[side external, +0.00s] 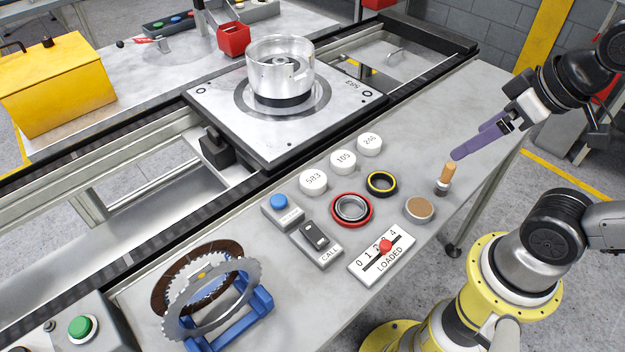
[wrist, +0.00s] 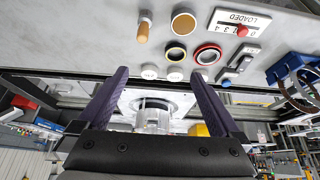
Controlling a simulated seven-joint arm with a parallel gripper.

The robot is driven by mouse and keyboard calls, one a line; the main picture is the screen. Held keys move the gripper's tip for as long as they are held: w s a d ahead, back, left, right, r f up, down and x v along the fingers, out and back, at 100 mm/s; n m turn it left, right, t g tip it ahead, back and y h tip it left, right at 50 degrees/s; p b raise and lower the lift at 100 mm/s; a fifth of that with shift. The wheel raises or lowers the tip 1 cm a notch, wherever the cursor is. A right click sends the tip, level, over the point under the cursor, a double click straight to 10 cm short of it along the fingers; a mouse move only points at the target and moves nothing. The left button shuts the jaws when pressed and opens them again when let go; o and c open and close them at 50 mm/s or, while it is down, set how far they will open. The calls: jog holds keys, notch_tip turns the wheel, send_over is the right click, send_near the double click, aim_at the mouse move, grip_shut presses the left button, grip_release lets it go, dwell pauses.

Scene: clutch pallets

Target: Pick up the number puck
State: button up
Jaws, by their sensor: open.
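Three white number pucks stand in a slanting row on the grey bench in the side view: 583 (side external: 313,182), 105 (side external: 343,161) and one that seems to read 246 (side external: 369,144). In the wrist view the pucks are small, beyond the rings; the middle one (wrist: 174,73) shows between the fingers, and the right one (wrist: 198,74) is at the right finger's tip. My gripper (side external: 456,154) has purple fingers, open and empty, above the bench's right side near the wooden-handled stamp (side external: 446,178). It is well apart from the pucks.
A red ring (side external: 351,209), a black-yellow ring (side external: 381,183) and a cork-topped disc (side external: 419,209) lie near the pucks. Call switch (side external: 316,243), LOADED slider plate (side external: 382,257) and blue clutch-disc stand (side external: 240,320) are nearer. The pallet (side external: 210,95) carries a metal housing (side external: 280,65).

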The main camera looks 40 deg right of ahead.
aim_at(315, 178)
jog(key=w+d+r+n+t, duration=0.1)
jog(key=w+r+t, duration=0.1)
jog(key=w+t, duration=0.35)
jog(key=w+r+n+t, duration=0.1)
jog(key=w+r+t, duration=0.1)
jog(key=w, duration=0.6)
jog(key=s+a+f+n+g+y, duration=0.2)
jog(key=a+f+n+g+y, duration=0.35)
jog(key=a+f, duration=0.5)
jog(key=shift+m+t+y, duration=0.25)
jog(key=shift+m+t, duration=0.1)
jog(key=shift+t, duration=0.25)
jog(key=w+f, duration=0.2)
jog(key=w+a+f, duration=0.1)
jog(key=w+f, duration=0.2)
jog(key=f, duration=0.1)
jog(key=shift+w+a+f, duration=0.4)
jog(key=shift+x, duration=2.7)
jog(key=shift+w+r, duration=0.1)
jog(key=shift+r, duration=0.05)
